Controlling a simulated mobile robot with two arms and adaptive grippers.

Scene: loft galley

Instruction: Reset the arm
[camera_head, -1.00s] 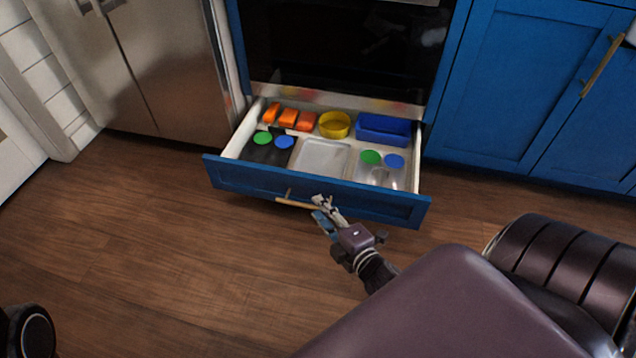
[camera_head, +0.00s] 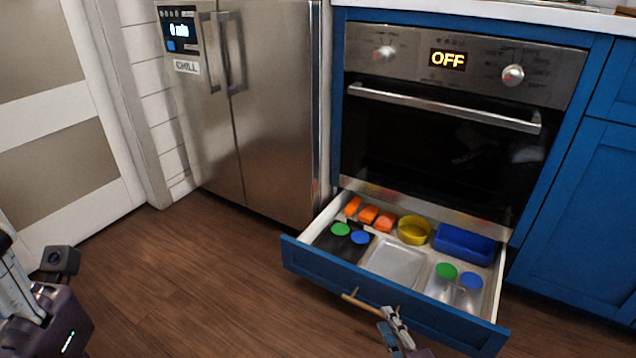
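My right gripper (camera_head: 390,328) is at the bottom of the head view, just in front of the blue drawer (camera_head: 330,268) and close to the right end of its brass handle (camera_head: 360,302). Its fingers look near each other, but I cannot tell how far apart they are or whether they touch the handle. Most of the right arm is cut off by the lower edge. Part of my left arm (camera_head: 45,318) shows at the lower left; its gripper is out of frame.
The open drawer under the oven (camera_head: 440,140) holds orange blocks (camera_head: 369,213), a yellow bowl (camera_head: 413,230), a blue box (camera_head: 464,243), a clear tray (camera_head: 394,262) and several lidded containers. A steel fridge (camera_head: 270,120) stands left. The wooden floor (camera_head: 215,275) is clear.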

